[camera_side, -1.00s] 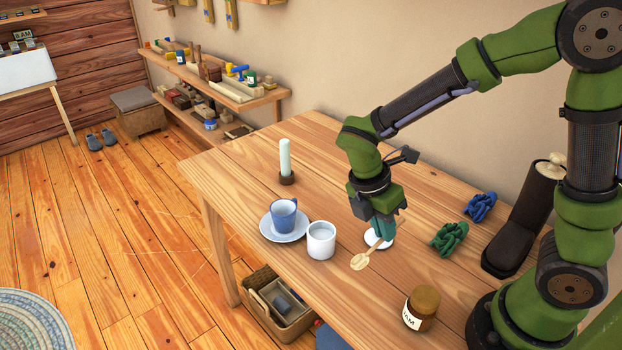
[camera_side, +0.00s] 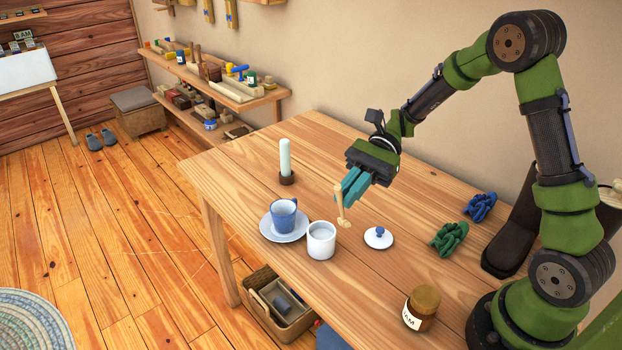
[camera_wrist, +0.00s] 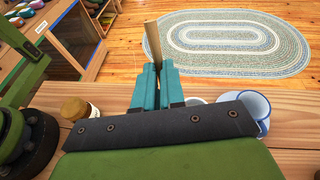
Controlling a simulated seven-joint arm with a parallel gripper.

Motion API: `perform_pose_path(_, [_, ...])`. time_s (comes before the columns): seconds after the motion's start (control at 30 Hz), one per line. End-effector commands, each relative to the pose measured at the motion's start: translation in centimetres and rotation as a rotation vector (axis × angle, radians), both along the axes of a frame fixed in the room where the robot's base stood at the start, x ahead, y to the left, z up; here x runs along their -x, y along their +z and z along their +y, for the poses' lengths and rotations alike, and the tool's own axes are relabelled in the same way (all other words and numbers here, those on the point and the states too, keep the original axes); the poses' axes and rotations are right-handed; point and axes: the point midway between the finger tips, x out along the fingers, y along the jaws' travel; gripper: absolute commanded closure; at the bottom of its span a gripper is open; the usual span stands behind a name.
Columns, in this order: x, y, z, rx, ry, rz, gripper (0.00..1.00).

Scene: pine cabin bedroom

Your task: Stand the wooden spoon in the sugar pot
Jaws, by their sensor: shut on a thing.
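The wooden spoon (camera_side: 343,213) is held close to upright, slightly tilted, with its bowl end down and its handle end just above the fingers. My gripper (camera_side: 345,191) is shut on the handle with its teal fingers. The white sugar pot (camera_side: 321,243) stands open on the table, and the spoon's bowl shows just right of its rim and higher in the side view, apart from it. The pot's white lid (camera_side: 378,240) with a blue knob lies to the right. In the wrist view the spoon's handle (camera_wrist: 152,42) sticks out past the fingers; its bowl is hidden.
A blue cup (camera_side: 284,213) on a saucer (camera_side: 283,237) stands left of the pot. A candle (camera_side: 285,158) is behind it. A jam jar (camera_side: 421,308) stands at the front right. Green (camera_side: 449,239) and blue (camera_side: 480,207) knotted items lie at the right.

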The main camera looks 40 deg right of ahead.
Motion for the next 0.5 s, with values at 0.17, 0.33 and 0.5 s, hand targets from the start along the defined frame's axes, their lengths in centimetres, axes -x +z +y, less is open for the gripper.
perform_pose_path(0.17, [-3.0, 3.1, -0.6, -0.164, -0.282, 0.037, 1.00])
perform_pose_path(0.33, [-4.3, 5.1, -0.9, -0.349, -0.365, 0.066, 1.00])
perform_pose_path(0.5, [-4.3, 4.8, -0.8, -0.389, -0.358, 0.069, 1.00])
